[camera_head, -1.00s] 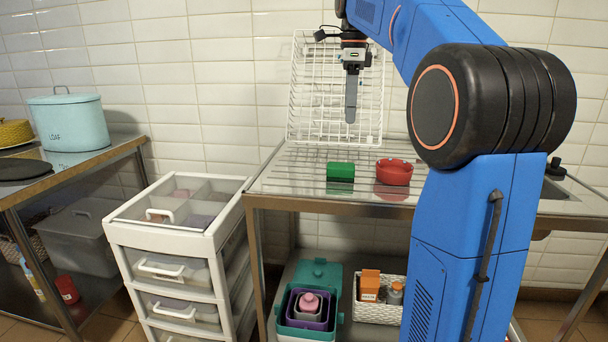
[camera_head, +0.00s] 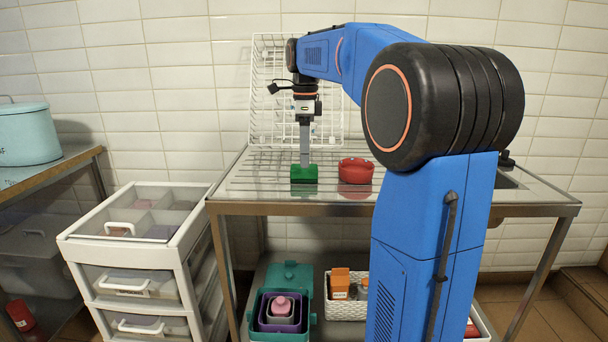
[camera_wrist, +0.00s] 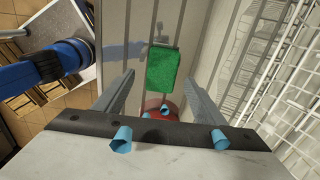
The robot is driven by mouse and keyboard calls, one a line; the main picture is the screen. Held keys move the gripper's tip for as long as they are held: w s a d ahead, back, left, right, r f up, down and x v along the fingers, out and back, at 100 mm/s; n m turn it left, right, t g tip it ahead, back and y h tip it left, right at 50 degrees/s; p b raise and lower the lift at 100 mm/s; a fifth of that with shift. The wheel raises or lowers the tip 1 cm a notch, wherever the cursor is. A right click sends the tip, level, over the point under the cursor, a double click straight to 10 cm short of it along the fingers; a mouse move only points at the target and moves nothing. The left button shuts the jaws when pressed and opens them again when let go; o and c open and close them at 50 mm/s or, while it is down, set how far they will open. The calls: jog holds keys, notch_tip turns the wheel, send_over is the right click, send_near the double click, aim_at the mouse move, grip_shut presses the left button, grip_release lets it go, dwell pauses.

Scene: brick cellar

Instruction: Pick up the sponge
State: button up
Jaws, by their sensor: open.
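The green sponge (camera_head: 304,174) lies on the ribbed metal draining surface (camera_head: 250,180), left of the red bowl (camera_head: 356,172). My gripper (camera_head: 304,160) points down over the sponge, with its fingertips close to the sponge's top. In the wrist view the sponge (camera_wrist: 162,70) shows in the gap between the two open fingers (camera_wrist: 159,78), toward their tips. I cannot tell whether the fingers reach down beside it. Nothing is held. The red bowl (camera_wrist: 158,105) is partly hidden behind the gripper's palm in the wrist view.
A white wire rack (camera_head: 268,110) stands against the tiled wall behind my gripper. A white drawer unit (camera_head: 140,255) is left of the metal table. A teal box (camera_head: 280,330) and a white basket (camera_head: 346,310) sit on the lower shelf.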

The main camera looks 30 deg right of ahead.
aim_at(304, 173)
jog(key=shift+w+f, duration=0.2)
jog(key=shift+f, duration=2.45)
jog(key=c, duration=1.1)
jog(key=shift+r, duration=0.1)
